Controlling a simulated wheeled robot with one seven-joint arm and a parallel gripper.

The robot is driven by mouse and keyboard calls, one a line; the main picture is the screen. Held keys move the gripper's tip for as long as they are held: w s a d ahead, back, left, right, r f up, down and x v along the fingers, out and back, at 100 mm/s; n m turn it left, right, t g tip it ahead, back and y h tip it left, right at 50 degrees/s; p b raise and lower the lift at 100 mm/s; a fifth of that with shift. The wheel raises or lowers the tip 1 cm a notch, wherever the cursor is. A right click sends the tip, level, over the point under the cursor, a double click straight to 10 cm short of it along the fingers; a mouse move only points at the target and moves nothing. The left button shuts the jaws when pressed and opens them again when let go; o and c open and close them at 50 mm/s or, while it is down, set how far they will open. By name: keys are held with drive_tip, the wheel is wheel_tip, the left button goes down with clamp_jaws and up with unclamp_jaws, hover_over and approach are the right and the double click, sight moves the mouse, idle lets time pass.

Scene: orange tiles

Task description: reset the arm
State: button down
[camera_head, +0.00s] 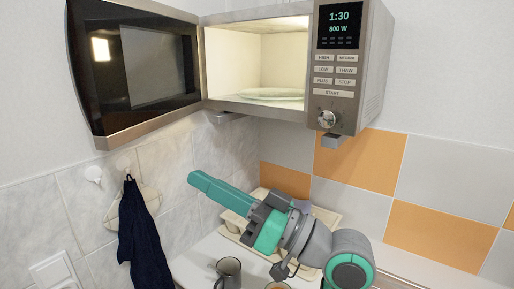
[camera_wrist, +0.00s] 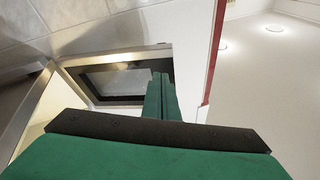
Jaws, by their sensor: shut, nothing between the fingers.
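My gripper (camera_head: 196,180) is on my teal and grey arm, in the middle of the head view. It points to the left, below the open microwave (camera_head: 345,75) and in front of the tiled wall. Its fingers are together and hold nothing. In the wrist view my gripper (camera_wrist: 160,78) shows as two green fingers closed against each other, with the dark glass of the open door behind them. No object touches the fingers.
The microwave door (camera_head: 135,65) stands wide open to the left. A glass plate (camera_head: 271,94) lies inside. A dark cloth (camera_head: 142,235) hangs on the left wall. A grey mug (camera_head: 228,271) stands below my arm, and a beige rack (camera_head: 238,223) is behind it.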

drive_tip(key=w+d+f+m+t+h, duration=0.2)
drive_tip(key=f+m+t+h, duration=0.25)
drive_tip(key=f, duration=0.55)
drive_tip(key=w+d+f+m+t+h, duration=0.25)
drive_tip(key=f+m+h, duration=0.2)
drive_tip(key=f, duration=0.55)
drive_tip(key=w+d+f+m+t+h, duration=0.1)
drive_tip(key=w+f+m+t+h, duration=0.2)
drive_tip(key=f+m, duration=0.5)
drive_tip(key=s+d+f+n+g+h, duration=0.15)
drive_tip(key=s+f+h, duration=0.25)
drive_tip(key=s+f, duration=0.7)
drive_tip(key=s+d+f+h, duration=0.2)
drive_tip(key=s+f+h, duration=0.2)
drive_tip(key=s+f, duration=0.75)
drive_tip(key=s+f+n, duration=0.1)
drive_tip(key=s+n, duration=0.1)
drive_tip(key=s, duration=0.6)
drive_tip(key=s+f+n+g, duration=0.1)
drive_tip(key=s+n, duration=0.2)
drive_tip(key=s, duration=0.5)
drive_tip(key=shift+s+a+f, duration=0.25)
drive_tip(key=shift+a+f, duration=0.05)
drive_tip(key=shift+a, duration=0.05)
drive_tip(key=shift+a+n, duration=0.1)
drive_tip(key=shift+n, duration=0.15)
